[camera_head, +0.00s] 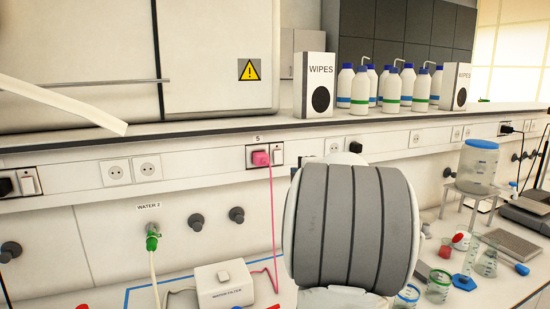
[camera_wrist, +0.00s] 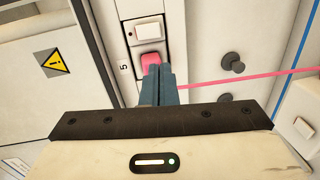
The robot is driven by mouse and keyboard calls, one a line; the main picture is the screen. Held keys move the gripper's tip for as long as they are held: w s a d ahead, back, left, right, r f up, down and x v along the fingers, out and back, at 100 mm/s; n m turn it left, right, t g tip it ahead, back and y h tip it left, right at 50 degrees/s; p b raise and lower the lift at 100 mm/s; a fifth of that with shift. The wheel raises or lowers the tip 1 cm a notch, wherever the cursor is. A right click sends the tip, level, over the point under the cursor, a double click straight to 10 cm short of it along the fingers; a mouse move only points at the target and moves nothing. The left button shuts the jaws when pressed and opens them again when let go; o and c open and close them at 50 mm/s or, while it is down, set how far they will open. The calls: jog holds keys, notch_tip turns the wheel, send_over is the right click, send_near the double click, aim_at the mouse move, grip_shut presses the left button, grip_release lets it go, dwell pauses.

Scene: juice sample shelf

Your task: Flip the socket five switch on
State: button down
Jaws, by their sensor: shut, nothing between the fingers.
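The socket marked 5 is on the wall rail in the head view, with a pink plug (camera_head: 261,158) in it and a white rocker switch (camera_head: 277,158) just right of the plug. In the wrist view the white switch (camera_wrist: 148,31) sits above the pink plug (camera_wrist: 151,60), inside a dark frame. My gripper (camera_wrist: 158,69) is shut and empty. Its fingertips overlap the lower edge of the plug in the wrist view, below the switch; I cannot tell whether they touch. My arm hides most of the gripper in the head view. The switch's on or off position is unclear.
A pink cable (camera_head: 273,220) hangs from the plug to the bench near a water filter box (camera_head: 224,286). A wipes box (camera_head: 315,85) and several bottles stand on the shelf above. Glassware and a dispenser (camera_head: 477,168) are at right.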

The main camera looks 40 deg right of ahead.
jog(key=shift+s+d+r+n, duration=0.1)
jog(key=shift+s+d+n, duration=0.1)
jog(key=shift+d, duration=0.15)
jog(key=shift+s+d+r+n, duration=0.1)
jog(key=shift+d+n, duration=0.1)
jog(key=shift+d, duration=0.1)
jog(key=p, duration=0.5)
send_near(278, 163)
jog(key=x, duration=0.6)
jog(key=shift+w+d+r, duration=0.15)
jog(key=shift+d+r, duration=0.05)
jog(key=shift+d, duration=0.05)
jog(key=shift+w+f, duration=0.1)
jog(key=shift+w, duration=0.1)
jog(key=shift+b, duration=0.35)
